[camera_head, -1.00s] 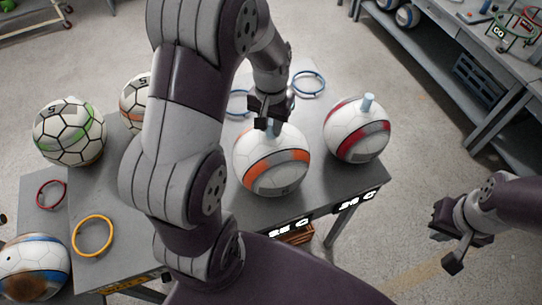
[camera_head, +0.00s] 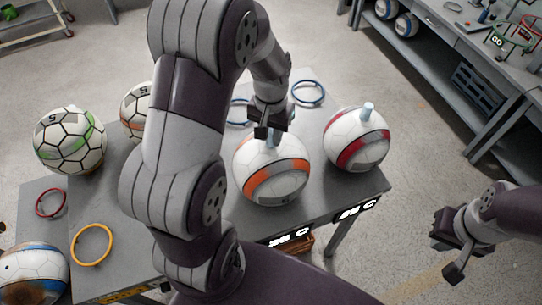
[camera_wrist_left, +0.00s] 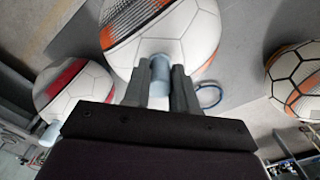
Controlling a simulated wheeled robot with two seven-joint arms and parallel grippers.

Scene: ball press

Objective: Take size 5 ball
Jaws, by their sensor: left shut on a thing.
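A white ball with an orange and black band (camera_head: 271,176) is at the middle of the grey table, a light blue peg on its top. My left gripper (camera_head: 272,128) is above it, shut on that peg; the left wrist view shows both fingers around the peg (camera_wrist_left: 159,78). I cannot tell whether the ball touches the table. A green-marked ball (camera_head: 70,141) and an orange-marked ball (camera_head: 136,108), partly hidden by my arm, each show a "5". A red-banded ball (camera_head: 356,139) with a peg stands at right. My right gripper (camera_head: 452,255) is open and empty, off the table.
Blue rings (camera_head: 308,93) lie behind the balls. A yellow ring (camera_head: 92,245) and a red ring (camera_head: 50,204) lie at left, near a blue-brown ball (camera_head: 33,275). A workbench (camera_head: 480,75) stands at upper right. Open floor lies between it and the table.

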